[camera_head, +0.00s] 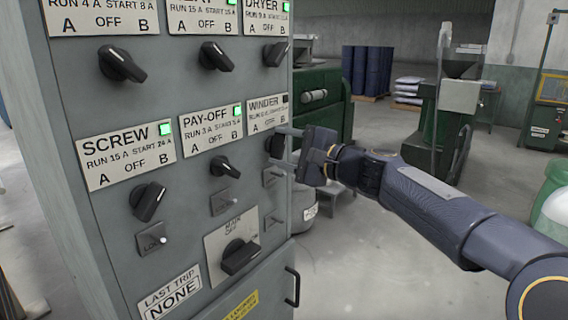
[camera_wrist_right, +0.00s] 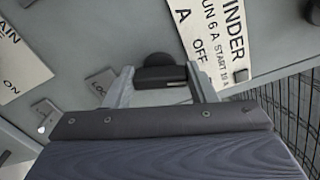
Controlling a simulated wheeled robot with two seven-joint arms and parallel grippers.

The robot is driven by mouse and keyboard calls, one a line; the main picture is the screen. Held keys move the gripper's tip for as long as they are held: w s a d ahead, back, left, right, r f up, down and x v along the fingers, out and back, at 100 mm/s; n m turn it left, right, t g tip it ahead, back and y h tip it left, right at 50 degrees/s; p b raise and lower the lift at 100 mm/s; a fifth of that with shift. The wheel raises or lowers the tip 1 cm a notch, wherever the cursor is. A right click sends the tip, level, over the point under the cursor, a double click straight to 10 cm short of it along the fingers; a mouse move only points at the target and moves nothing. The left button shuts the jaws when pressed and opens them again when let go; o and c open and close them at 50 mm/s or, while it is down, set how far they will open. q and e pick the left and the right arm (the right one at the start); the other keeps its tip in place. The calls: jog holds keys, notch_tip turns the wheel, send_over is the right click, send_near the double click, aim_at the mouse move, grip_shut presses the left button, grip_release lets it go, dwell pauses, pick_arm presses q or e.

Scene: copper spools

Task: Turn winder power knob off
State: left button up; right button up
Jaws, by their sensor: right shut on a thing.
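The winder power knob (camera_head: 273,146) is a black rotary knob under the WINDER plate (camera_head: 267,113) at the right edge of the grey control panel. The lamp (camera_head: 285,98) on that plate is dark. My right gripper (camera_head: 280,147) reaches in from the right, its fingers at the knob. In the right wrist view the knob (camera_wrist_right: 160,73) sits between the two fingertips of my right gripper (camera_wrist_right: 161,84), which is shut on it. The fingers partly cover the knob, and its pointer is hard to read. My left gripper is not in view.
The SCREW knob (camera_head: 148,202), PAY-OFF knob (camera_head: 224,167) and MAIN knob (camera_head: 240,256) are on the same panel, close by. The SCREW and PAY-OFF lamps glow green. A panel door handle (camera_head: 293,287) sticks out below. Open floor lies to the right.

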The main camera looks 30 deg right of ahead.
jog(key=shift+f+n+b, duration=0.15)
jog(key=shift+n+b, duration=1.7)
jog(key=shift+n, duration=0.05)
jog(key=o, duration=1)
jog(key=shift+v, duration=3.95)
